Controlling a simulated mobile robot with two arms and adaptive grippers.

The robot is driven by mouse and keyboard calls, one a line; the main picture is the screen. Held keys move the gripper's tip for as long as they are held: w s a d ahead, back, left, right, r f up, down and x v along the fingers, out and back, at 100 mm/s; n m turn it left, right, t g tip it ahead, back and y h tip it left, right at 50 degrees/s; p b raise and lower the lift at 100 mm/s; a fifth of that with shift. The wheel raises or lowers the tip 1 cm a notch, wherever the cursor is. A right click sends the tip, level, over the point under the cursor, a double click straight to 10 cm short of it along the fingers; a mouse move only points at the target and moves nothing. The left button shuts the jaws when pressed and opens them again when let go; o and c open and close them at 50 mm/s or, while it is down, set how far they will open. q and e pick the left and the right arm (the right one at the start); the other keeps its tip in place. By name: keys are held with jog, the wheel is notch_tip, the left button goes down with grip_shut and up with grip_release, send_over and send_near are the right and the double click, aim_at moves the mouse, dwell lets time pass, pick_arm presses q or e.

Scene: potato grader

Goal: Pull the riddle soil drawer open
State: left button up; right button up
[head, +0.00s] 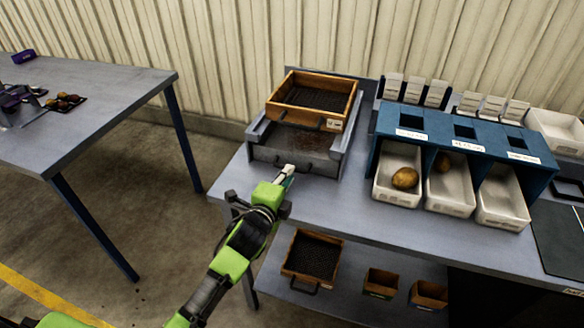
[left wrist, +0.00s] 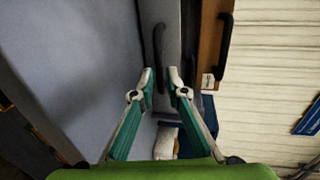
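The riddle soil drawer (head: 265,154) is the grey front low in the grey riddle stand, under the wood-framed riddle (head: 347,108). Its dark bar handle shows in the left wrist view (left wrist: 158,45). In the head view the handle is partly behind my gripper. My left gripper (head: 288,171) is just in front of the drawer front. In the left wrist view its two fingertips (left wrist: 161,76) are apart with nothing between them. The handle lies just beyond them, and no contact shows. My right gripper is in neither view.
The riddle's own dark handle (left wrist: 224,36) is beside the drawer handle in the left wrist view. A blue rack (head: 545,170) with white bins stands to the right, two holding potatoes. The bench top (head: 330,205) in front of the stand is clear. Wooden boxes sit on the lower shelf (head: 345,297).

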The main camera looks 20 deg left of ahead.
pick_arm(q)
jog(key=x, duration=0.3)
jog(key=shift+w, duration=0.15)
jog(key=shift+w+f, duration=0.15)
jog(key=shift+w, duration=0.3)
grip_shut()
jog(key=shift+s, duration=0.15)
